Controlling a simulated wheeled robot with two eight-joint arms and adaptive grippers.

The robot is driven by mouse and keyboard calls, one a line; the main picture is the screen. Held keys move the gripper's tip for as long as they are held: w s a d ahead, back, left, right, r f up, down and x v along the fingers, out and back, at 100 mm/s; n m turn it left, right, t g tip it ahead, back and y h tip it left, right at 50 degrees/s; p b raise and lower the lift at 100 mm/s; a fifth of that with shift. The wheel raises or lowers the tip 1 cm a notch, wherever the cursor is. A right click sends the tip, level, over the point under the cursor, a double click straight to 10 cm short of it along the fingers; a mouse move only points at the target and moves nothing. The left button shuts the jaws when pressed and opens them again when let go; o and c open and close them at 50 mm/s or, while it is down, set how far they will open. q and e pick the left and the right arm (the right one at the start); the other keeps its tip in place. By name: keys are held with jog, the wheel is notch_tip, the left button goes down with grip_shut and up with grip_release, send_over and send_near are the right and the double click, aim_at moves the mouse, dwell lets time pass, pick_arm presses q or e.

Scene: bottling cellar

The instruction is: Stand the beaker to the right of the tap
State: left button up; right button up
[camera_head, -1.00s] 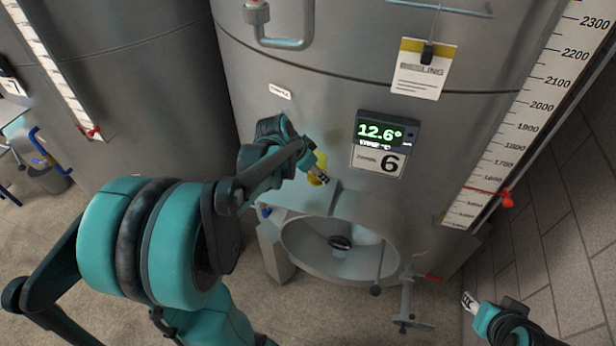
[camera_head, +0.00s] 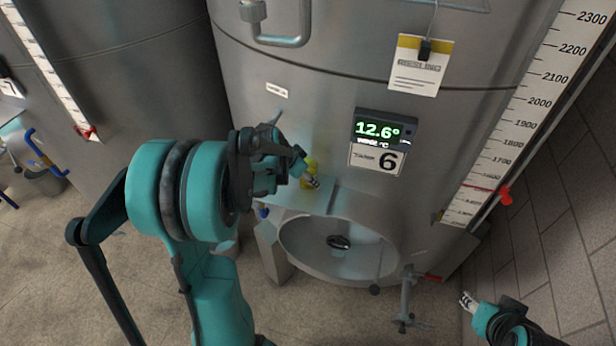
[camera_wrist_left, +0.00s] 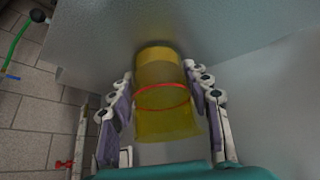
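The beaker (camera_head: 311,166) is yellow and see-through. It shows at the front of the tank, above the round hatch, partly hidden by my left gripper (camera_head: 312,181). In the left wrist view the beaker (camera_wrist_left: 160,120) has a red ring and sits between the two fingers, which lie close along both its sides; my left gripper (camera_wrist_left: 163,95) looks shut on it. Whether its base touches the metal ledge (camera_head: 312,197) is hard to tell. I cannot make out the tap for certain. My right gripper (camera_head: 467,301) is low at the right, away from the beaker, its fingers too small to judge.
The steel tank (camera_head: 300,90) stands close behind, with a temperature display (camera_head: 381,130) and a hanging label (camera_head: 417,65). The open round hatch (camera_head: 300,258) is below the ledge. A valve-like fitting (camera_head: 406,300) stands at its right. A level scale (camera_head: 535,100) runs up the right side.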

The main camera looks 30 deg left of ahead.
pick_arm(q)
jog(key=o, duration=0.4)
jog(key=shift+c, duration=0.2)
jog(key=shift+r, duration=0.1)
jog(key=shift+s+a+r, duration=0.1)
jog(key=shift+r, duration=0.25)
jog(key=p+v, duration=0.2)
jog(key=v, duration=0.8)
jog(key=s+d+r+n+t+y, duration=0.1)
jog(key=s+d+n, duration=0.3)
jog(key=s+d, duration=1)
jog(key=d+y, duration=0.1)
jog(key=d, duration=0.2)
jog(key=shift+t, duration=0.3)
jog(key=shift+d, duration=0.15)
